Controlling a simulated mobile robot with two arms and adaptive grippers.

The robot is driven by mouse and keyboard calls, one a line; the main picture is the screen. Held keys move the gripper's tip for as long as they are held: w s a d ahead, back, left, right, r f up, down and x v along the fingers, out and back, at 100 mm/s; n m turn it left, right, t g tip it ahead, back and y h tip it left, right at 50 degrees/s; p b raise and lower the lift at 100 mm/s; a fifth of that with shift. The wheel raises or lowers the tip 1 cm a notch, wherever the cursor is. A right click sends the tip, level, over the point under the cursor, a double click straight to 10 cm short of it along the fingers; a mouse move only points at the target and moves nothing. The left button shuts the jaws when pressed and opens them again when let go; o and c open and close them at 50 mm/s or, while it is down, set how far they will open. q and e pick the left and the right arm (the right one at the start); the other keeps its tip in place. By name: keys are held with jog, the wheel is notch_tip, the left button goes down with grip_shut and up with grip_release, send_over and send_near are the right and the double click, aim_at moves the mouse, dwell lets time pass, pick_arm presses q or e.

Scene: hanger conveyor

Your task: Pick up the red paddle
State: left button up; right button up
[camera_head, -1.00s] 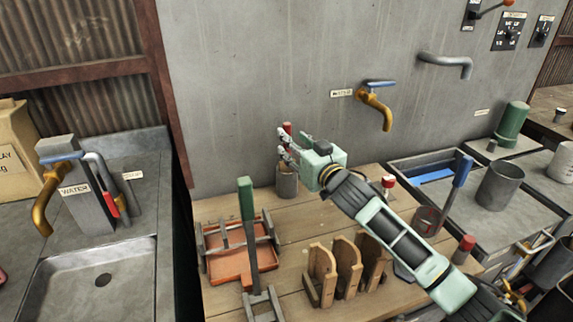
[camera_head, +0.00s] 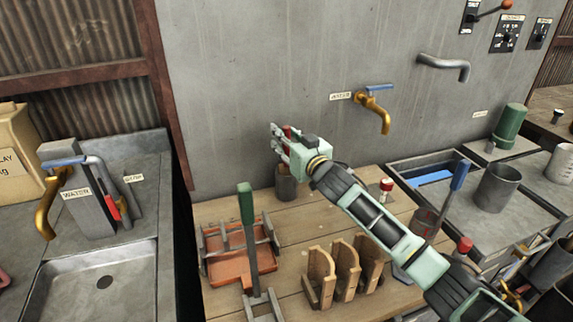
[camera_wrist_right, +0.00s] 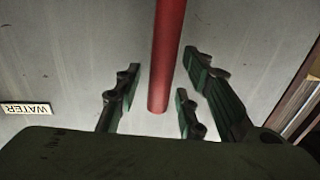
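The red paddle's handle (camera_head: 287,131) stands up from a dark metal cup (camera_head: 286,184) at the back of the wooden table, against the grey wall. Only the red handle shows; any lower part is hidden in the cup. My right gripper (camera_head: 280,144) is at the handle, above the cup. In the right wrist view the red handle (camera_wrist_right: 166,60) runs between the spread fingers of my right gripper (camera_wrist_right: 158,95), with gaps on both sides. My left gripper is not in view.
A green-handled tool (camera_head: 248,230) stands by an orange tray (camera_head: 228,266) in front of the cup. A wooden rack (camera_head: 316,292) is to its right. A yellow tap (camera_head: 374,112) juts from the wall at right. A sink is at left.

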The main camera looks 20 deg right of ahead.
grip_shut()
jog(key=shift+r, duration=0.15)
